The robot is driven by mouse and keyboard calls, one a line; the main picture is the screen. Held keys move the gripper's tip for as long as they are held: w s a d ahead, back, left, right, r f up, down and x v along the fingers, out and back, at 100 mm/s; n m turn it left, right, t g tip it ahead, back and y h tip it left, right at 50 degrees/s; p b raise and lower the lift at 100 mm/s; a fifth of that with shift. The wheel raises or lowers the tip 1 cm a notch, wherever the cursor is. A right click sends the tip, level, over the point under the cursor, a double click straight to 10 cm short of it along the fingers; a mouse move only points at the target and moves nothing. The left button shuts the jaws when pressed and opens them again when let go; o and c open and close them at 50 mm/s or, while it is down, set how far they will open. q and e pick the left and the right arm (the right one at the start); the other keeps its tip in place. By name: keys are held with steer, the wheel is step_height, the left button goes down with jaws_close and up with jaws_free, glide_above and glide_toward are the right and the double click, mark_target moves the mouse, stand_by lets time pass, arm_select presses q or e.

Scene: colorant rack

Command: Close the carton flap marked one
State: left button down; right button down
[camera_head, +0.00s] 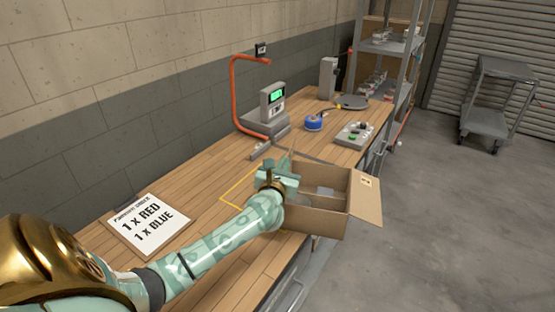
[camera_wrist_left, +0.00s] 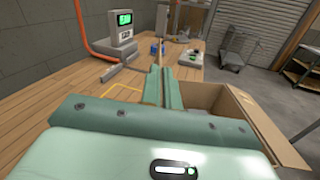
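The open carton (camera_head: 322,220) stands at the table's front edge, with dividers and something grey inside. Its right flap (camera_head: 367,195) is folded outward and bears a small pale label too small to read. It also shows in the left wrist view (camera_wrist_left: 283,150). I cannot tell which flap is marked one. My left gripper (camera_head: 288,160) is over the carton's left side. In the left wrist view its fingers (camera_wrist_left: 163,82) are close together and look shut. A thin tan strip shows at their tips; I cannot tell whether it is held. My right gripper is not in view.
A clipboard (camera_head: 147,222) reading "1 x RED, 1 x BLUE" lies on the wooden table (camera_head: 195,180). A scale with a green display (camera_head: 273,105), a blue tape roll (camera_head: 313,123) and a button box (camera_head: 354,135) stand behind. A cart (camera_head: 497,95) is on the open floor.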

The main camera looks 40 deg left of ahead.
arm_select(q)
steer(key=shift+w+d+m, duration=0.15)
steer(key=shift+d+m, duration=0.15)
steer(key=shift+m, duration=0.1)
steer(key=c, duration=1.6)
jaws_free()
steer(key=shift+c, duration=0.2)
steer(key=p+v, duration=0.1)
steer(key=v, duration=1.5)
